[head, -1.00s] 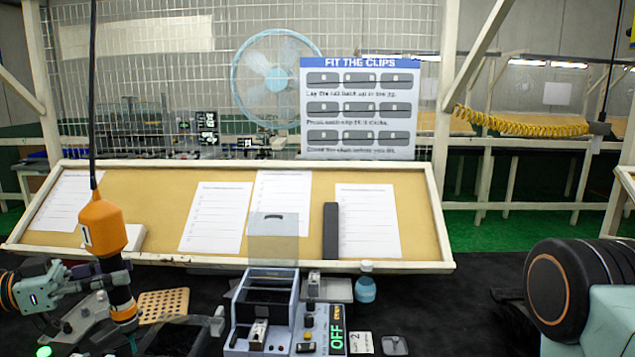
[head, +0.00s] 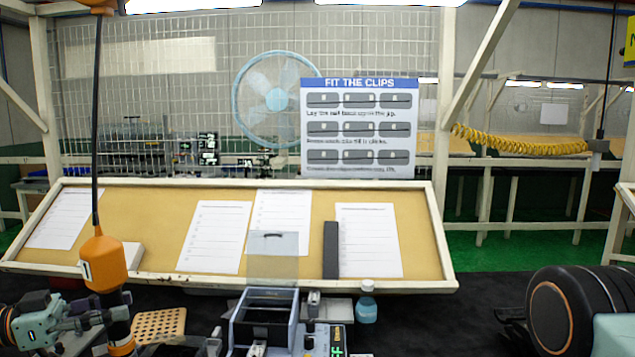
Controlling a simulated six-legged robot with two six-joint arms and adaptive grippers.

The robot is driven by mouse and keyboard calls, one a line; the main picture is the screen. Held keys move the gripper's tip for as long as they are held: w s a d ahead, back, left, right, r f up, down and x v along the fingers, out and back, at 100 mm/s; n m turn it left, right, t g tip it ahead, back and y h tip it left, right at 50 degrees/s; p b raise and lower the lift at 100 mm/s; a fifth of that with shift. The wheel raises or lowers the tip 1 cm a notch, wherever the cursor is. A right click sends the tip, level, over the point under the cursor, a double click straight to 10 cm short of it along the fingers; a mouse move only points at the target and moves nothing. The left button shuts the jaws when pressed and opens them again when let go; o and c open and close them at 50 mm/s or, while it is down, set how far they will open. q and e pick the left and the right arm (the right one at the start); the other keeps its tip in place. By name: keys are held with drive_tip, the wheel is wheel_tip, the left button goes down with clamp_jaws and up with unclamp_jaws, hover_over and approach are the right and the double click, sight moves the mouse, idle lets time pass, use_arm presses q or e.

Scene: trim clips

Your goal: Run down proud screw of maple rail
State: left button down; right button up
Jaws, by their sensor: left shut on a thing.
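An orange driver (head: 103,262) marked 1 hangs from a black cable at the left. My left gripper (head: 118,306) comes in from the left edge and is shut on the driver's dark lower body. The driver is upright and its tip is cut off by the bottom edge. I cannot make out the maple rail or its screw. My right gripper is not in view; only a thick part of my right arm shows at the lower right.
A grey jig (head: 265,315) with a clear raised lid stands at bottom centre. A perforated tan block (head: 158,325) lies right of the driver. A small blue bottle (head: 366,308) stands right of the jig. A sloped board (head: 455,287) with papers closes off the back.

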use_arm(q)
drive_tip(key=shift+f, duration=0.5)
idle(0.5)
drive_tip(key=shift+s+d+f, duration=0.1)
drive_tip(key=shift+s+f, duration=0.05)
drive_tip(key=shift+f, duration=0.1)
idle(1.1)
drive_tip(key=shift+r, duration=0.1)
